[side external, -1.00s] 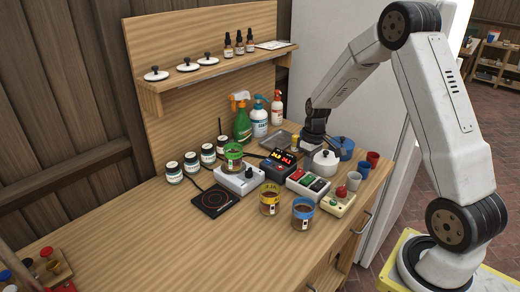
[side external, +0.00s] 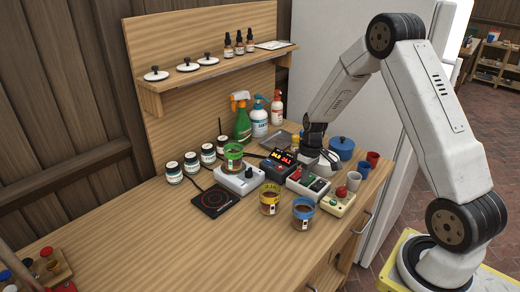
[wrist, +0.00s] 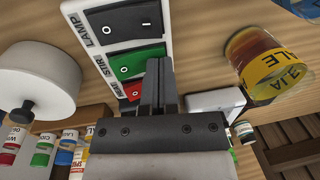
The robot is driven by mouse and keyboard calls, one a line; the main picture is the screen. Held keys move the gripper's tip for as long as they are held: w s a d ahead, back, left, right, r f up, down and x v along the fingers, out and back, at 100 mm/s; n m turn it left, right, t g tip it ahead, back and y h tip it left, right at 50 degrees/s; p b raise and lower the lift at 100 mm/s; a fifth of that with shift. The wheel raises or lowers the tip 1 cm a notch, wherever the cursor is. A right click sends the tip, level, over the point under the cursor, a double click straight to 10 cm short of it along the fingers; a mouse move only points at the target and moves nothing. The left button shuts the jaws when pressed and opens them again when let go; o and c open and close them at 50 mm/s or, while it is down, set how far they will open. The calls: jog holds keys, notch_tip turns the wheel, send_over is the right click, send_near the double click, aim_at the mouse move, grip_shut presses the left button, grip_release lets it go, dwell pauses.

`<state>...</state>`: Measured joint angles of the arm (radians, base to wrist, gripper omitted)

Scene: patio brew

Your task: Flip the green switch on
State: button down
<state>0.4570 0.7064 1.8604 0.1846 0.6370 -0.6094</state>
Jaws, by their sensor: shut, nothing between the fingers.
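The green switch (wrist: 138,61) is the middle rocker on a white switch box (wrist: 78,10) in the wrist view, labelled STIR. A black rocker (wrist: 132,22) labelled LAMP is on one side and a red rocker (wrist: 133,91) labelled HEAT on the other. My gripper (wrist: 158,62) is shut and empty, its fingertips over the right end of the green switch. I cannot tell if they touch it, nor which way the rocker is tilted. The switch box (side external: 308,186) also shows in the side view, with my gripper low behind it, its fingertips unclear.
A yellow-labelled jar (wrist: 273,68) is at the right.

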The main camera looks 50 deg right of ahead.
jog(key=shift+d+r, duration=0.1)
jog(key=shift+d, duration=0.05)
jog(key=shift+d+r, duration=0.25)
jog(key=shift+d, duration=0.3)
jog(key=shift+r, duration=0.15)
dwell(0.4)
notch_tip(320, 180, up, 14)
jog(key=a, duration=0.1)
jog(key=shift+a, duration=0.35)
jog(key=shift+a+f, duration=0.1)
jog(key=shift+f, duration=0.1)
dwell(0.4)
jog(key=s+a+f+t, duration=0.1)
jog(key=s+a+f, duration=0.1)
jog(key=s+a, duration=0.3)
jog(key=s+a+f+t+h, duration=0.1)
jog(key=s+a+f, duration=0.1)
jog(key=s+a, duration=0.4)
jog(key=a, duration=0.5)
jog(key=shift+a+f+t, duration=0.3)
jog(key=shift+a+f, duration=0.05)
